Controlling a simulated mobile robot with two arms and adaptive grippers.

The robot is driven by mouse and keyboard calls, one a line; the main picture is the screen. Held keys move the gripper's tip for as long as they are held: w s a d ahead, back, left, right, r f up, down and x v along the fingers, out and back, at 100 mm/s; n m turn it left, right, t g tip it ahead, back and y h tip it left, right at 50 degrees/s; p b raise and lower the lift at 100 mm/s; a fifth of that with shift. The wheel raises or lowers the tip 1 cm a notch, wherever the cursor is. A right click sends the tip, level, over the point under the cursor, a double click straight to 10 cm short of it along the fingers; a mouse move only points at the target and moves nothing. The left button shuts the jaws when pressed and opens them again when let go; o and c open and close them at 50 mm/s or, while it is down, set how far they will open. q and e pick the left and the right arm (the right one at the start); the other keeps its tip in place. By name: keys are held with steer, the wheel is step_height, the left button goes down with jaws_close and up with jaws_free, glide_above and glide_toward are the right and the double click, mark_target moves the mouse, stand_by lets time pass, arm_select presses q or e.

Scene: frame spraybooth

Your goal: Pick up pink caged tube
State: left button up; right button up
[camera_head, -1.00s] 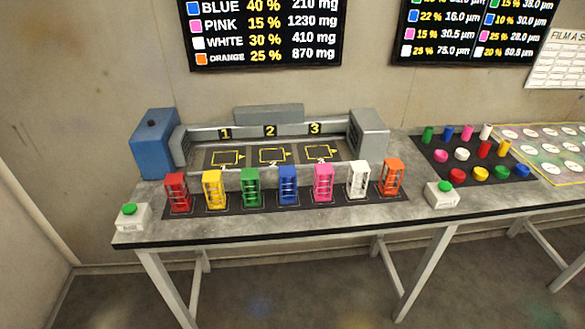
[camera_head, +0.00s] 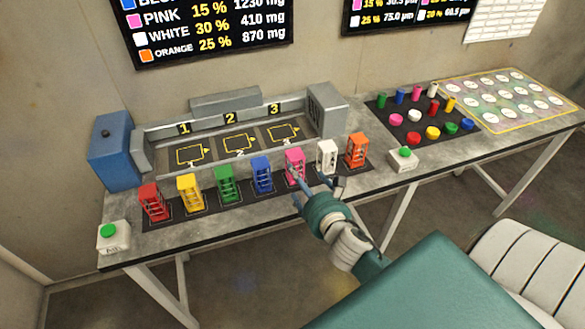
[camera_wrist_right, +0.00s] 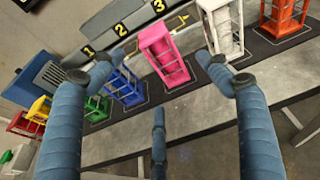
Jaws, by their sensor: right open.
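The pink caged tube (camera_head: 295,164) stands upright in the row on the black mat, between the blue and white caged tubes. My right gripper (camera_head: 315,190) is at the front of the table, its fingers open around the near side of the pink tube. In the right wrist view the pink tube (camera_wrist_right: 163,52) is ahead between the spread fingers (camera_wrist_right: 155,95), with nothing held. In the head view a finger overlaps the tube's lower part; whether it touches cannot be told. My left gripper is not in view.
The blue caged tube (camera_head: 261,174) and white caged tube (camera_head: 327,156) stand close on either side. Red (camera_head: 153,202), yellow, green and orange (camera_head: 357,151) ones complete the row. A numbered station (camera_head: 238,143) is behind. A green-button box (camera_head: 403,159) is at right.

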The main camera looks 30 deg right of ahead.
steer(key=x, duration=0.5)
steer(key=shift+a+p, duration=0.15)
steer(key=shift+p, duration=0.15)
steer(key=p+x, duration=0.1)
steer(key=x, duration=0.3)
steer(key=shift+w, duration=0.35)
steer(key=shift+w+f, duration=0.1)
steer(key=shift+w, duration=0.2)
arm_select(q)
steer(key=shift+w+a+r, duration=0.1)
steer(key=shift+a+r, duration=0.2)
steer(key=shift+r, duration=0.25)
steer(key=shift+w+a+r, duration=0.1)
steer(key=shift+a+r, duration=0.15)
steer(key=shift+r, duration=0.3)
arm_select(e)
steer(key=shift+s, duration=0.1)
steer(key=shift+c, duration=0.2)
steer(key=c, duration=1.3)
steer(key=shift+c, duration=0.6)
